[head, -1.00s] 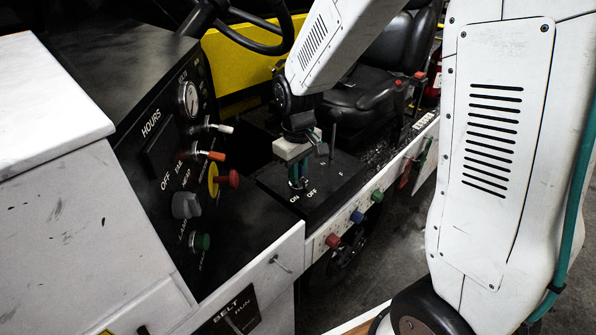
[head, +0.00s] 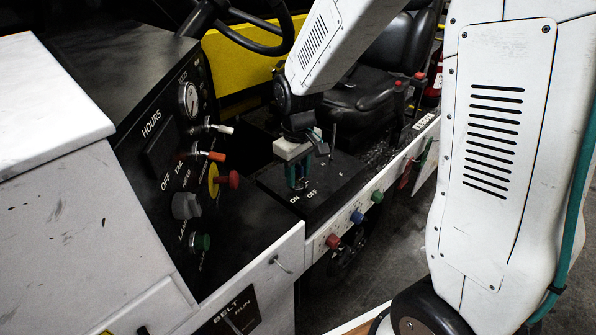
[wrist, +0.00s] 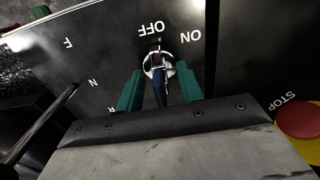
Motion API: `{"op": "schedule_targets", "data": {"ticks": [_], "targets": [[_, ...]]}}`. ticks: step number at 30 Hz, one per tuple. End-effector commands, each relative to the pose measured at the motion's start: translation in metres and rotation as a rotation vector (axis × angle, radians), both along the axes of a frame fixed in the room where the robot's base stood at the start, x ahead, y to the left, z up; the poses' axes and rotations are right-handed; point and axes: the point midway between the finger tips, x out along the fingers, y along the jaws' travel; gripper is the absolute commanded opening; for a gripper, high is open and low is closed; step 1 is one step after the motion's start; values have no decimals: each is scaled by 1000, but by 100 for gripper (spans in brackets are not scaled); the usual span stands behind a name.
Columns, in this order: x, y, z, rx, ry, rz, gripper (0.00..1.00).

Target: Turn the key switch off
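The key switch (wrist: 157,62) is a round silver ring on a black panel, with a dark key (wrist: 160,92) standing in it. OFF is printed just above it and ON to its upper right in the wrist view. A dark end of the key lies close to OFF. My gripper (wrist: 158,80) has teal fingers on either side of the key, with gaps showing, so it looks open around it. In the head view my gripper (head: 299,184) points down at the panel behind the ON and OFF labels, and its fingers hide the key.
A thin lever (wrist: 45,120) rises from the same panel beside my gripper. A red stop button (wrist: 302,118) on yellow is at the right of the wrist view. Red (head: 333,241), blue (head: 357,216) and green (head: 376,197) buttons line the white side. The steering wheel (head: 245,30) is behind.

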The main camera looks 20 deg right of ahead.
Motion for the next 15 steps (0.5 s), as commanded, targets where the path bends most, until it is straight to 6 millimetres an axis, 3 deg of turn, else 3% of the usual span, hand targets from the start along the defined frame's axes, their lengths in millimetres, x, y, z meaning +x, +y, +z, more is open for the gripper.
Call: {"op": "schedule_targets", "data": {"ticks": [15], "targets": [[1, 0, 72, 0, -3, 0, 37]]}}
